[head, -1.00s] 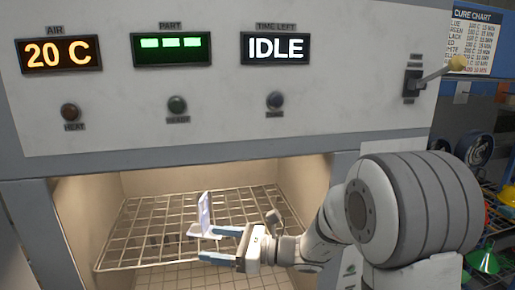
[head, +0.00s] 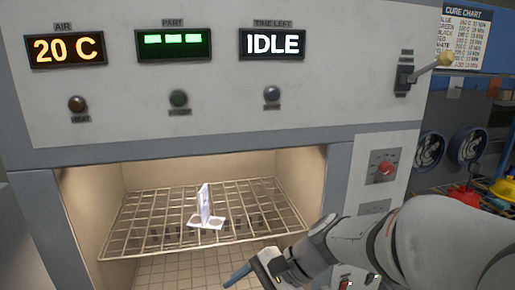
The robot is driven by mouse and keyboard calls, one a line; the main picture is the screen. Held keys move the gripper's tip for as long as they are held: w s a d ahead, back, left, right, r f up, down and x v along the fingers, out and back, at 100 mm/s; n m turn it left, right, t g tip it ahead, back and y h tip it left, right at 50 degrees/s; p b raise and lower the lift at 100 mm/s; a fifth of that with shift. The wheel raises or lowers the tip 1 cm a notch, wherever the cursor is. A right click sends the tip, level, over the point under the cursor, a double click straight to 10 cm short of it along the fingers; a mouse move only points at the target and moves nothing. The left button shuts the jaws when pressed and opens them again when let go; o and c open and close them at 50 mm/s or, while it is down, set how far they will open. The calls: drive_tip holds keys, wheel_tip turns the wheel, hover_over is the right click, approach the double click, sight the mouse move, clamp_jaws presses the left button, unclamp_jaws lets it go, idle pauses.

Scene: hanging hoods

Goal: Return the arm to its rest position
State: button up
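My gripper (head: 252,277) is at the bottom of the head view, in front of the oven opening and below the rack's front edge. One blue finger shows clearly; the other is cut off or hidden, so its opening cannot be judged. My arm reaches in from the lower right. A white L-shaped bracket (head: 205,210) stands on the wire rack (head: 150,228) inside the oven, one plate upright and one flat. The gripper is apart from it.
The oven's front panel (head: 200,110) reads 20 C and IDLE, with green bars between. A lever (head: 425,72) sticks out at its upper right. A red knob (head: 386,168) is below. Fans (head: 466,143) and coloured hoods (head: 463,195) are at the right.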

drive_tip(key=s+d+n+t+h, duration=0.1)
drive_tip(key=s+d+n+h, duration=0.1)
drive_tip(key=d, duration=0.3)
drive_tip(key=s+d+f+n+t+h, duration=0.1)
drive_tip(key=d+n+h, duration=0.2)
drive_tip(key=d+h, duration=0.1)
drive_tip(key=shift+s+d, duration=0.4)
drive_tip(key=shift+d, duration=0.1)
drive_tip(key=d+n+t+h, duration=0.1)
drive_tip(key=d, duration=0.1)
drive_tip(key=d+r+n+h, duration=0.1)
drive_tip(key=d, duration=0.1)
drive_tip(key=d+n+t+h, duration=0.1)
drive_tip(key=d, duration=0.2)
drive_tip(key=shift+s+d+r+n+t+h, duration=0.1)
drive_tip(key=shift+s+r+n+t+h, duration=0.05)
drive_tip(key=shift+s+n+t+h, duration=0.2)
drive_tip(key=shift+c, duration=0.3)
